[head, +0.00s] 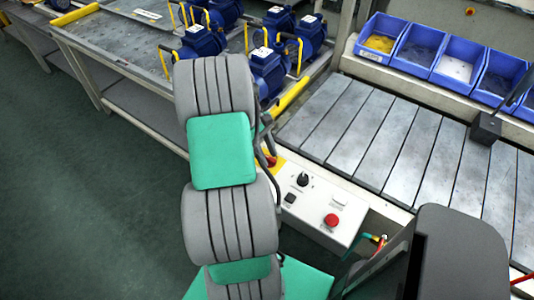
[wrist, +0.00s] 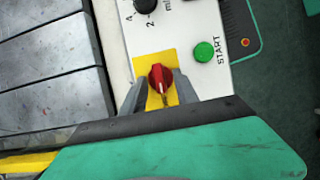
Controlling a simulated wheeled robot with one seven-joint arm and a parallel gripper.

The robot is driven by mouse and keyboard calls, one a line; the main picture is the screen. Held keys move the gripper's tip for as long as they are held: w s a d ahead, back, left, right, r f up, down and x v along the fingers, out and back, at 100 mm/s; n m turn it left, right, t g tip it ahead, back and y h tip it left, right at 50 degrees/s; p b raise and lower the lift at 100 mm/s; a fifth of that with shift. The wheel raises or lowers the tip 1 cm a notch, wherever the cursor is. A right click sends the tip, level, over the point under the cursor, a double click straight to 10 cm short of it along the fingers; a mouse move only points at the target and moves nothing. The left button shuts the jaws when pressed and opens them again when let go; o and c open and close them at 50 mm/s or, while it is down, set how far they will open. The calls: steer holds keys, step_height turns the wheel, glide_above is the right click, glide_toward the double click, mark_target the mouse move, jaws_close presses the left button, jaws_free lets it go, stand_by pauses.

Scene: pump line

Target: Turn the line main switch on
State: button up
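The line main switch, a red rotary knob on a yellow plate (wrist: 160,77), sits on the white control panel (wrist: 205,20). Its grip lies roughly upright in the wrist picture. In the head view only a bit of the red knob (head: 269,160) shows beside my arm. My gripper (wrist: 160,88) is at the panel, with one grey finger on each side of the knob. I cannot tell whether the fingers press on it. My gripper is mostly hidden behind my arm in the head view.
A green START button (wrist: 204,51) and a black dial (wrist: 145,4) are close to the switch. The panel also has a black selector (head: 303,180) and a red mushroom button (head: 332,220). A slatted conveyor (head: 375,125) runs alongside. Blue pumps (head: 268,68) stand behind.

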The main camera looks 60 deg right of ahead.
jaws_close()
